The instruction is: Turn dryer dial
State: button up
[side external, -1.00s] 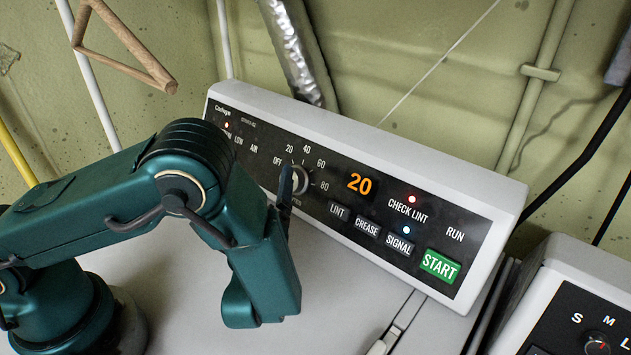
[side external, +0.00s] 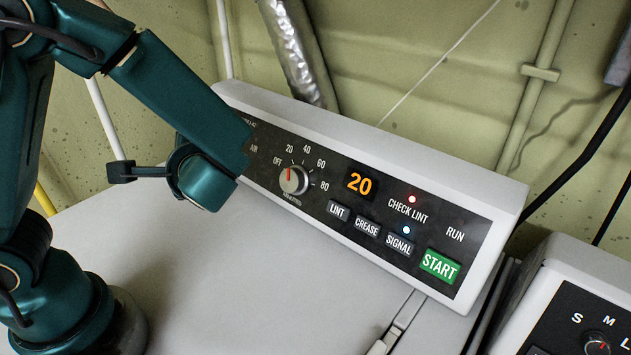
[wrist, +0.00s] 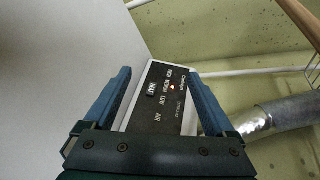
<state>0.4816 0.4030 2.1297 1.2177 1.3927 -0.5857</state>
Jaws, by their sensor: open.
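The dryer dial (side external: 293,180) is a round silver knob on the black control panel (side external: 330,190).
Several buttons, including a green START (side external: 440,266), sit right of the dial. A red light (side external: 412,199) shows by CHECK LINT. The pale dryer top (side external: 230,280) is clear in front. A silver duct (side external: 298,55) rises behind, and another appliance (side external: 580,300) stands at right.

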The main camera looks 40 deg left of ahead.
jog(key=s+a+n+g+h, duration=0.1)
jog(key=s+n+g+h, duration=0.2)
jog(key=s+n, duration=0.5)
jog(key=shift+s+r+h, duration=0.45)
jog(key=shift+s+h, duration=0.35)
jog(key=shift+s, duration=0.15)
jog(key=shift+a, duration=0.1)
